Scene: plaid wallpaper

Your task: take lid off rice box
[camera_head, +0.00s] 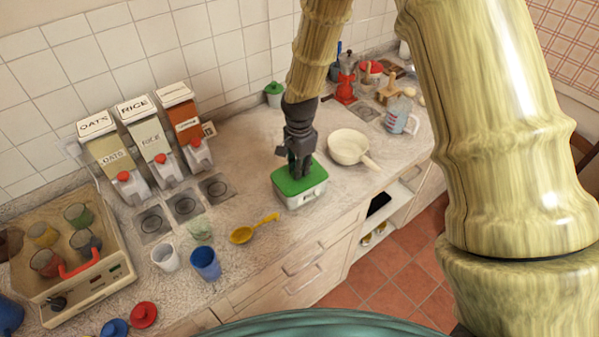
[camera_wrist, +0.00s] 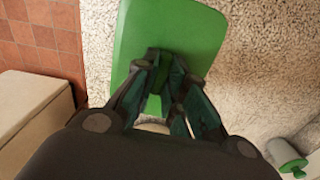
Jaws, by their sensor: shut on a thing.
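A white box (camera_head: 303,199) with a green lid (camera_head: 289,185) stands on the counter in the middle of the head view. The lid lies on top of the box, and I see no clear gap between them. My gripper (camera_head: 300,172) points down onto the middle of the lid. In the wrist view the green lid (camera_wrist: 205,28) fills the top centre, and my gripper (camera_wrist: 162,88) is shut at its middle, on a grip that the fingers mostly hide. Any writing on the box is too small to read.
A pan (camera_head: 348,147) stands close right of the box. A yellow ladle (camera_head: 255,229) and a blue cup (camera_head: 205,263) are to the left. Dispensers, one labelled RICE (camera_head: 145,140), stand by the wall. Some bare counter (camera_head: 300,228) lies in front of the box.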

